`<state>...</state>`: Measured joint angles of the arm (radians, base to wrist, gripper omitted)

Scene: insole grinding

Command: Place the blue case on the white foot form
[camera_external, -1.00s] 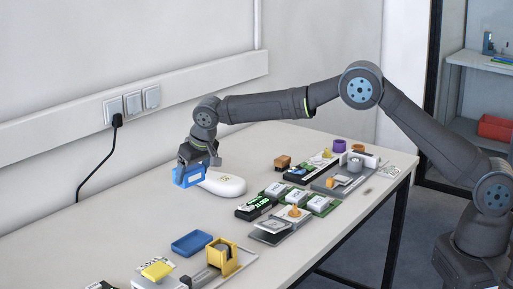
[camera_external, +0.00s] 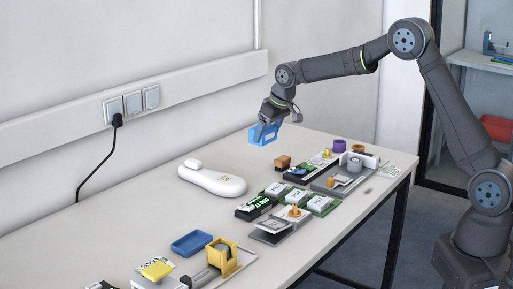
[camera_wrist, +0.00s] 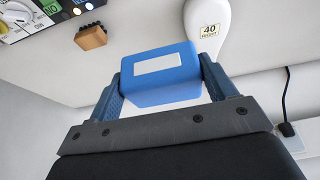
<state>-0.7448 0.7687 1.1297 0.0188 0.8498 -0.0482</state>
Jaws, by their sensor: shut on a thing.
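The blue case (camera_external: 263,134) is held between the fingers of my gripper (camera_external: 270,122), raised above the table. In the wrist view the case (camera_wrist: 160,66) has a pale label on its face, and the fingers of my gripper (camera_wrist: 166,84) press on its two sides. The white foot form (camera_external: 215,180) lies on the table with nothing on it, to the lower left of my gripper in the external view. Its end with a "40" label shows in the wrist view (camera_wrist: 208,14), beyond the case.
A brown block (camera_external: 283,161) stands on the table below and right of the case. Several boards and devices (camera_external: 270,205) lie to the right. A blue tray (camera_external: 191,243) and a yellow holder (camera_external: 228,257) are in front. A cable (camera_external: 100,165) hangs along the wall.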

